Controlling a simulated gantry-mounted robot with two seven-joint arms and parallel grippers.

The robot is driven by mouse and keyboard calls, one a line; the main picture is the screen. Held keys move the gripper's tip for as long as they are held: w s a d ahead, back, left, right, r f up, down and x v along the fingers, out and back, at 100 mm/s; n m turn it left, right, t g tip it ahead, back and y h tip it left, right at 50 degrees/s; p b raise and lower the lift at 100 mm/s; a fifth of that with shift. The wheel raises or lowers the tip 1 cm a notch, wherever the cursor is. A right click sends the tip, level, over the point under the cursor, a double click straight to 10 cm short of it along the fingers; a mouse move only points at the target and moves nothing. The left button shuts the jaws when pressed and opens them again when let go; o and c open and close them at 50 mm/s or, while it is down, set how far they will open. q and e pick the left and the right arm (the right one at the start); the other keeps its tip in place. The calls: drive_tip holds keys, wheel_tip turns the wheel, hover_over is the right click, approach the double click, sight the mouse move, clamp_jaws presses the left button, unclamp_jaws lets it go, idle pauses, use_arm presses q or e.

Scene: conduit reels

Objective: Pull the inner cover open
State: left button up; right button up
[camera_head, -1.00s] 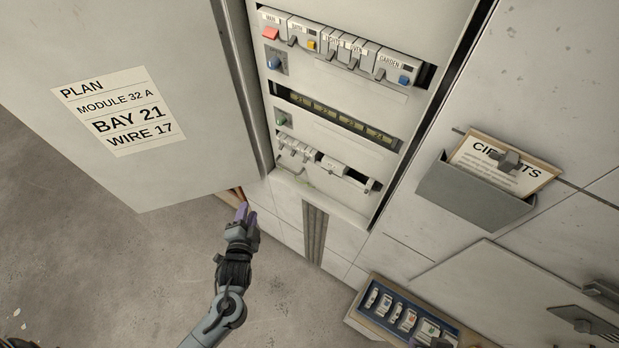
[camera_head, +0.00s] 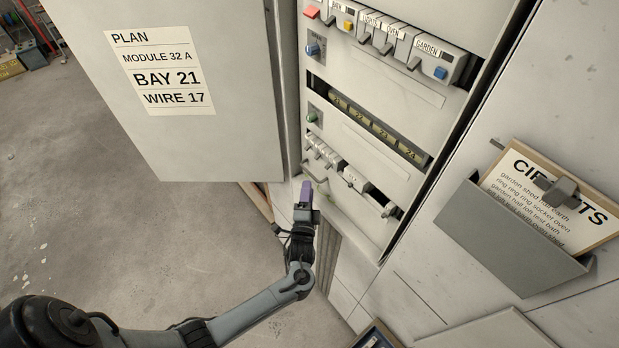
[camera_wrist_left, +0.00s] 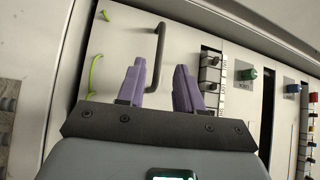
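The inner cover (camera_head: 372,104) is a pale panel inside the open cabinet, with rows of breakers and knobs in its cut-outs. A bar handle (camera_wrist_left: 158,55) shows dark in the left wrist view near the cover's end; in the head view the handle (camera_head: 313,174) is small, at the lower left of the cover. My left gripper (camera_head: 306,190) is just below the handle. My right gripper is out of view.
The outer door (camera_head: 215,135) hangs open at the left with a PLAN label (camera_head: 160,72). A grey holder (camera_head: 505,240) with a CIRCUITS card (camera_head: 550,190) sticks out at the right. Green-yellow wire (camera_wrist_left: 94,75) shows beside the cover. A tray (camera_head: 376,336) is at the bottom edge.

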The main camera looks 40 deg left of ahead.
use_arm(q)
drive_tip(key=x, duration=0.5)
drive_tip(key=shift+w, duration=0.15)
clamp_jaws()
